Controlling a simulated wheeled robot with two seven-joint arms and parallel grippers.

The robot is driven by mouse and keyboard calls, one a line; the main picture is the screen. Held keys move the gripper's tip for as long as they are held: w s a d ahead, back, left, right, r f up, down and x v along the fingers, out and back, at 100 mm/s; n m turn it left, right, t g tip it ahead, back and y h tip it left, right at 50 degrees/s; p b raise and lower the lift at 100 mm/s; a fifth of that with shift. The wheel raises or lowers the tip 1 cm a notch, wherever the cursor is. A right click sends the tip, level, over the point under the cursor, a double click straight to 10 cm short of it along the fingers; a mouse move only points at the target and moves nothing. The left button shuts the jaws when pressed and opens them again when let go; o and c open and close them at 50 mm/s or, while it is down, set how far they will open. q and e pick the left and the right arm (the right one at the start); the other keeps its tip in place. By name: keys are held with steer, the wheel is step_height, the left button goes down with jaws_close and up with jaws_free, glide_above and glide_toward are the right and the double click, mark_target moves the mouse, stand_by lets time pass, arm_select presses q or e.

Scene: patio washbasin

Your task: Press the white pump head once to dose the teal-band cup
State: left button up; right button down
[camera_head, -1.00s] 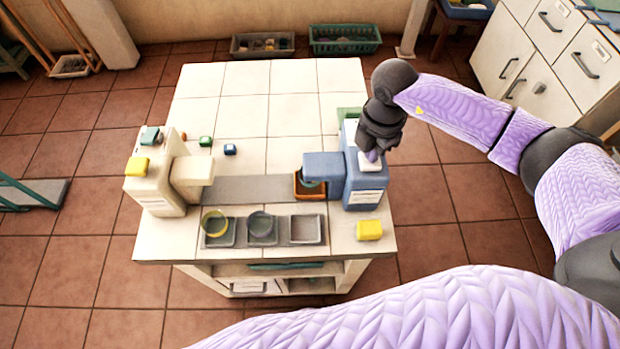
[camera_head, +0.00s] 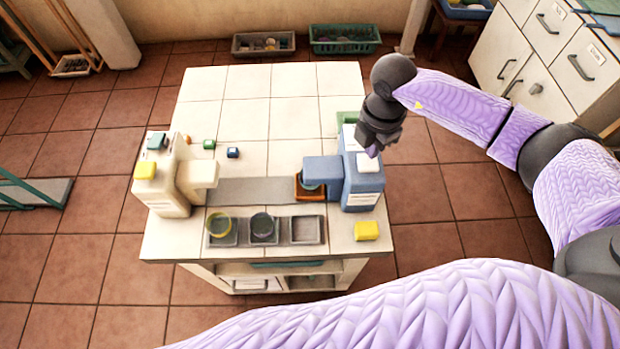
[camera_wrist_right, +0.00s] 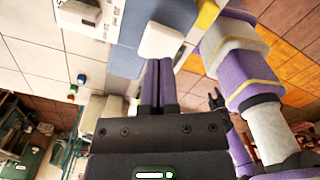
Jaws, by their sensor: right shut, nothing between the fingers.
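The blue dispenser (camera_head: 362,190) stands at the right side of the tiled table. Its white pump head (camera_head: 369,162) is on top, and it also shows in the wrist view (camera_wrist_right: 162,40). My right gripper (camera_head: 373,152) is shut and empty, its lilac fingertips just above or beside the pump head; I cannot tell whether they touch. In the wrist view the closed fingers (camera_wrist_right: 160,82) point at the pump head's near edge. A cup (camera_head: 309,186) sits under the blue spout in an orange-brown tray, mostly hidden, so its band is unclear.
A cream dispenser (camera_head: 165,190) with yellow and teal blocks stands at the left. Yellowish (camera_head: 219,226) and dark (camera_head: 262,226) cups sit in grey trays at the front, beside an empty tray (camera_head: 307,230). A yellow block (camera_head: 366,231) lies in front of the blue dispenser.

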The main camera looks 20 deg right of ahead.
arm_select(q)
steer(key=shift+a, duration=0.3)
steer(key=shift+r, duration=0.1)
arm_select(e)
steer(key=shift+r, duration=0.1)
arm_select(q)
steer(key=r+p, duration=0.1)
steer(key=p, duration=0.1)
steer(key=r+p, duration=0.2)
steer(key=d+r+p, duration=0.1)
steer(key=r, duration=0.1)
steer(key=shift+w+r+p, duration=0.1)
steer(key=shift+r+p, duration=0.15)
steer(key=shift+p, duration=0.15)
arm_select(e)
step_height(320, 180, up, 6)
steer(key=shift+f, duration=0.1)
arm_select(q)
steer(key=shift+a, duration=0.15)
